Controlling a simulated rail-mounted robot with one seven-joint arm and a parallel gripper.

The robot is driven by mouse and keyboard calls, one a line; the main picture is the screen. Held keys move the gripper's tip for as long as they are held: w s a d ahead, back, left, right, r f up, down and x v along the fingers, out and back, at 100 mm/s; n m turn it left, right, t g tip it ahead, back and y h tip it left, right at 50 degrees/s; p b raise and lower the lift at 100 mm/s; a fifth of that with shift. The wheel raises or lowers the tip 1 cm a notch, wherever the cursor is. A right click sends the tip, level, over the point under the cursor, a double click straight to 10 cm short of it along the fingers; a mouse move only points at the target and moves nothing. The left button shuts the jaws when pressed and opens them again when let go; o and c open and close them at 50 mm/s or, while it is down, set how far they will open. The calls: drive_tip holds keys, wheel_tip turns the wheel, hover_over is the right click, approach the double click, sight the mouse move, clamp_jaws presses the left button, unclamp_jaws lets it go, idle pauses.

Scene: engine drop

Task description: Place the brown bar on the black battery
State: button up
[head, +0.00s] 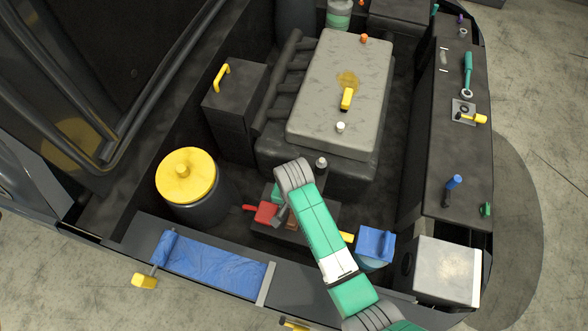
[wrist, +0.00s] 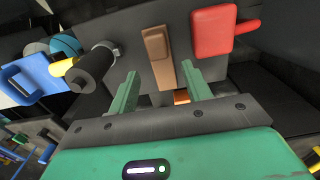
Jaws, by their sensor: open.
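My gripper (wrist: 160,70) is open, its two green fingers showing in the wrist view. The brown bar (wrist: 156,50) lies ahead of the fingertips, its near end lined up with the gap between them; I cannot tell whether the fingers reach around it. It appears to rest on the dark top of the black battery (wrist: 128,52), beside a red clamp-like piece (wrist: 212,30). In the head view, my arm hides most of the battery and my gripper; a small brown patch of the bar (head: 292,223) shows beside the red piece (head: 264,212).
A blue container (head: 375,245) stands right of my arm. A yellow-capped canister (head: 186,176) is at left, the grey engine cover (head: 342,95) behind. A blue roll (head: 212,263) lies on the front ledge, and a metal box (head: 447,270) is at right. A small orange thing (wrist: 182,96) shows between the fingers.

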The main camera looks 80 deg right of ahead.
wheel_tip(320, 180, up, 7)
drive_tip(key=shift+f+p, duration=0.2)
drive_tip(key=shift+p, duration=0.1)
drive_tip(key=w+r+n+t+h, duration=0.3)
drive_tip(key=w+r+n+t, duration=0.15)
drive_tip(key=w+r, duration=0.9)
drive_tip(key=w+a+r+n+t+h, duration=0.1)
drive_tip(key=w+a+r+t, duration=0.15)
drive_tip(key=r, duration=0.25)
drive_tip(key=w+a+r+n+t, duration=0.2)
drive_tip(key=w+a+r, duration=0.15)
drive_tip(key=r, duration=0.25)
drive_tip(key=w+a+r+n+t+h, duration=0.1)
drive_tip(key=w+a+r+t, duration=0.1)
drive_tip(key=w+r, duration=0.25)
drive_tip(key=w+a+r+n+t, duration=0.1)
drive_tip(key=a+r+n+t, duration=0.15)
drive_tip(key=a+r, duration=0.4)
drive_tip(key=w+a+r+n+t, duration=0.1)
drive_tip(key=a+r+n+t, duration=0.15)
drive_tip(key=r, duration=0.75)
drive_tip(key=s+a+r+n+t+y, duration=0.2)
drive_tip(key=s+a+r+t, duration=0.2)
drive_tip(key=a+r, duration=0.3)
drive_tip(key=s+a+r+n+t+y, duration=0.3)
drive_tip(key=s+a+r+t, duration=0.2)
drive_tip(key=r, duration=0.8)
drive_tip(key=s+a, duration=0.1)
drive_tip(key=a, duration=0.2)
drive_tip(key=shift+s+a, duration=0.1)
